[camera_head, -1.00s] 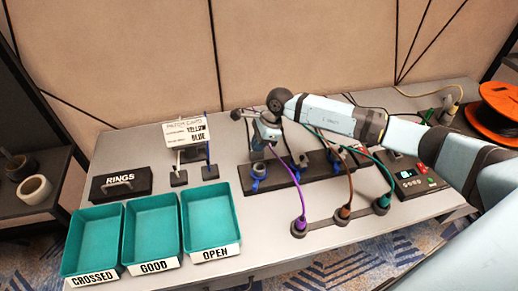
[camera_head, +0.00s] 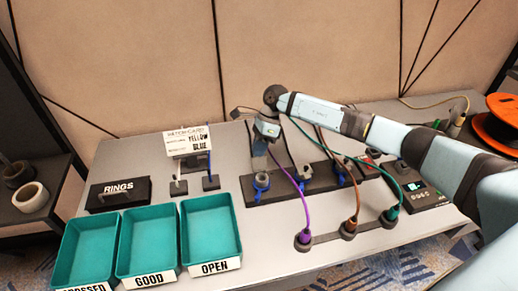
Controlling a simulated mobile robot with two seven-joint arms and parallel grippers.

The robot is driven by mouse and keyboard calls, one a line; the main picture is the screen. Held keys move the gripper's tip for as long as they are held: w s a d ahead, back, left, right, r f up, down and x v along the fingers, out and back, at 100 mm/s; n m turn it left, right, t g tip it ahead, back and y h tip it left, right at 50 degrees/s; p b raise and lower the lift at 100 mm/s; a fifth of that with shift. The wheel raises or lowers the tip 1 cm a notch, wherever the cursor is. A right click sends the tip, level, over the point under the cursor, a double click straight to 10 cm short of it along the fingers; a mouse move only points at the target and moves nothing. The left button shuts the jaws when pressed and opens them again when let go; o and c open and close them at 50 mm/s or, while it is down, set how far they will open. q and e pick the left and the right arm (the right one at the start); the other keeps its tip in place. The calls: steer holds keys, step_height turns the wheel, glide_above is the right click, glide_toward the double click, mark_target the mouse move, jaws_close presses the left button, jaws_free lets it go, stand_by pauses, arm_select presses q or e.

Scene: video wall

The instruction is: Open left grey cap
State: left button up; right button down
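My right arm comes in from the right, and its gripper (camera_head: 262,146) points down over the left end of the dark socket strip (camera_head: 325,172). Its fingertips are small and blurred, so I cannot tell whether they are open or shut. Just below them is the leftmost socket (camera_head: 262,181), with a blue ring and a greyish top. I cannot make out a separate left grey cap or its hinge; the gripper partly hides that spot. Contact with the socket cannot be told. My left gripper is not in view.
Purple (camera_head: 304,237), brown (camera_head: 349,226) and green (camera_head: 390,214) plugs stand in a front holder, their cables arching behind. Three teal bins (camera_head: 211,264) and a black RINGS box (camera_head: 118,194) are at left. A match card (camera_head: 188,140) stands behind. An orange reel (camera_head: 492,132) is at right.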

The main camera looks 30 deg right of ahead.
steer(key=c, duration=1.5)
jaws_free()
steer(key=shift+o, duration=0.8)
steer(key=v, duration=1.3)
steer(key=shift+d+r+b, duration=0.15)
steer(key=shift+r+b, duration=0.2)
steer(key=shift+b, duration=0.1)
steer(key=shift+w, duration=0.1)
steer(key=shift+f, duration=0.1)
